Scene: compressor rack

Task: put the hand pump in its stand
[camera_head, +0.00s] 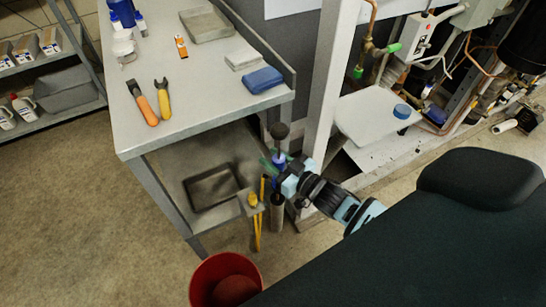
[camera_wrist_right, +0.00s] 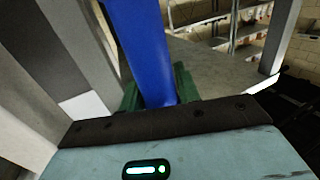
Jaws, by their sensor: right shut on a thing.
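The hand pump shows a black knob (camera_head: 279,130) on top and a blue body (camera_head: 279,161) below it, and it looks roughly upright. My right gripper (camera_head: 278,166) is shut around the blue body, beside the workbench leg. In the right wrist view the blue body (camera_wrist_right: 142,50) runs up between the green fingers. A grey cylinder (camera_head: 277,213) shows directly below the gripper; I cannot tell whether it is part of the pump or of the stand. The stand cannot be made out clearly. My left gripper is not in view.
A workbench (camera_head: 150,60) with tools on top and a lower shelf (camera_head: 170,165) stands to the left. A yellow long-handled thing (camera_head: 257,228) is close left of the cylinder. A red bucket (camera_head: 203,270) is on the floor in front. A grey post (camera_head: 325,80) stands behind.

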